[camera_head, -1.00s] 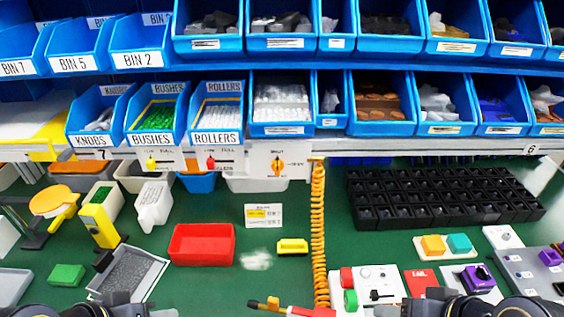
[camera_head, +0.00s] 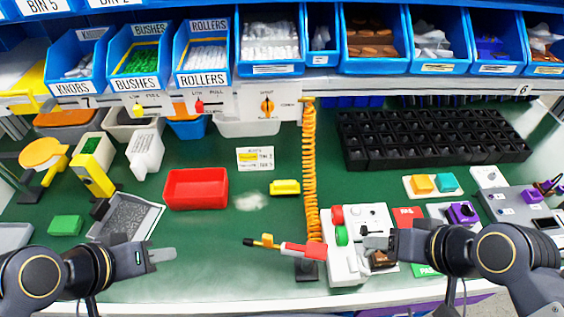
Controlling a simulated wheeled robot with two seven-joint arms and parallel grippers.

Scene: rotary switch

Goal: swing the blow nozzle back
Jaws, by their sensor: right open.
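The blow nozzle (camera_head: 302,249) is a red body with a yellow part and a dark tip pointing left. It lies near the front of the green bench, at the lower end of an orange coiled hose (camera_head: 310,170). My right gripper (camera_head: 376,243) is to the right of the nozzle, apart from it, over the white switch box (camera_head: 345,262). It is open and its fingers point left. My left gripper (camera_head: 160,256) is over the bench to the left of the nozzle, well apart from it, with its fingers pointing right. Its finger gap is not clear.
A red tray (camera_head: 196,189) and a yellow block (camera_head: 285,187) lie behind the nozzle. A black compartment tray (camera_head: 430,140) fills the back right. The bench between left gripper and nozzle is clear.

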